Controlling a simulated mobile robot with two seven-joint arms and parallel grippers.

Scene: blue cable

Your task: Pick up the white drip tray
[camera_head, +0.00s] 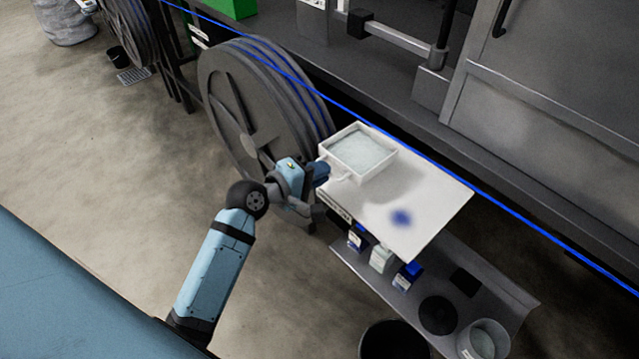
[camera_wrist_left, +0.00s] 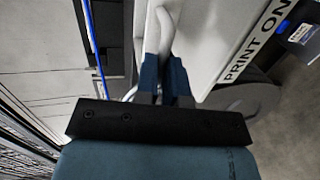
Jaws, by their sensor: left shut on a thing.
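The white drip tray (camera_head: 394,158) is a shallow square box with a pale speckled inside. It is at the back left of the white table top (camera_head: 440,205), with a soft shadow on the top in front of it. I cannot tell whether its base touches the top. My left gripper (camera_head: 328,175) is at the tray's near left side, shut on its white handle. In the left wrist view, the blue fingers (camera_wrist_left: 165,78) close around the handle (camera_wrist_left: 164,28). Part of the handle is hidden between the fingers. My right gripper is not in view.
A blue cable (camera_head: 440,165) runs taut diagonally just behind the tray. A large cable reel (camera_head: 222,100) stands left of the table. A lower shelf (camera_head: 510,292) holds small boxes and containers. A blue stain (camera_head: 402,217) marks the table top. Grey machinery (camera_head: 570,90) stands behind.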

